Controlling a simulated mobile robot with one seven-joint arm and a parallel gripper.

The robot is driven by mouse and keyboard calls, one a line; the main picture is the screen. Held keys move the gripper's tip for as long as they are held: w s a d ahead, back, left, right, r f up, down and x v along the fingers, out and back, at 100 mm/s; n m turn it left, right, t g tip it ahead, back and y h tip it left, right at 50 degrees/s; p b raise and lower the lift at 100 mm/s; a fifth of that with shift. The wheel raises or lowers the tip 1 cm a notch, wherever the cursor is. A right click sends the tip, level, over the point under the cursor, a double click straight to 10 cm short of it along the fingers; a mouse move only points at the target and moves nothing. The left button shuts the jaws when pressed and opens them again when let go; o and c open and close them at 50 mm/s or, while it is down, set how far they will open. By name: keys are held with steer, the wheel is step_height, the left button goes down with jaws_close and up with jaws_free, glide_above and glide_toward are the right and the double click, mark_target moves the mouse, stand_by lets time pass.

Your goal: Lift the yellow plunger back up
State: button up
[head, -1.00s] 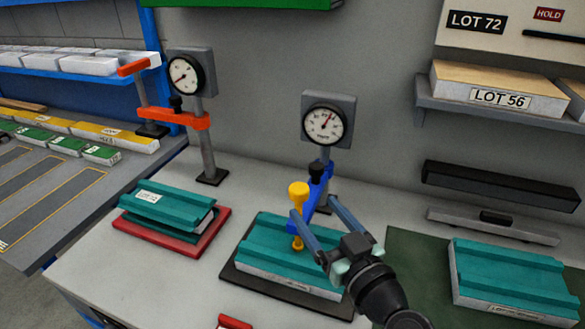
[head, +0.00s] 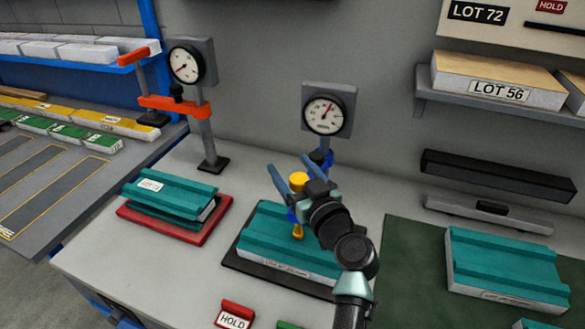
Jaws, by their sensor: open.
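The yellow plunger (head: 298,181) stands at the blue gauge stand, its round head up and its lower tip (head: 298,232) at the top of a teal panel (head: 262,230). The panel lies on a black base plate (head: 236,261). My gripper (head: 287,172) is open, with its blue fingers spread on either side of the yellow head. I cannot tell whether they touch it. My wrist hides much of the stand's blue arm and part of the plunger's shaft. The stand's dial (head: 325,114) shows above and behind.
An orange-armed gauge stand (head: 186,106) rises at the left behind teal panels on a red plate (head: 190,236). A red HOLD block (head: 234,316) lies in front. Another teal panel (head: 505,262) lies on a green mat (head: 405,290) at the right. Bare grey tabletop shows at the left front.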

jaws_close()
stand_by(1.3)
